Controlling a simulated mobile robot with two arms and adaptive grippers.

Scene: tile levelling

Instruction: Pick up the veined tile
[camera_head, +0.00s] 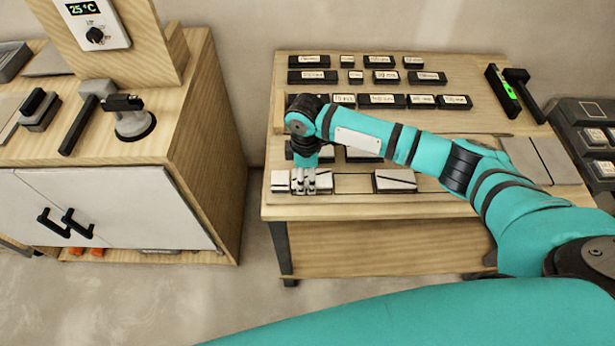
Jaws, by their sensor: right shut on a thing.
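My right gripper (304,189) reaches down at the front left of the wooden workbench and is shut on a pale tile (323,180) in the front row. The fingers cover part of this tile, so I cannot tell its markings well. A white piece (280,180) shows just left of the fingers. Another white tile with a dark diagonal vein (395,181) lies further right in the same row, apart from the gripper. A bare wooden gap (352,184) lies between them. My left gripper is not in view.
Several dark labelled blocks (309,77) stand in rows at the back of the workbench (460,207). A green-marked level (502,91) and grey tiles (525,160) are at the right. A cabinet (190,150) with tools stands left, across a floor gap.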

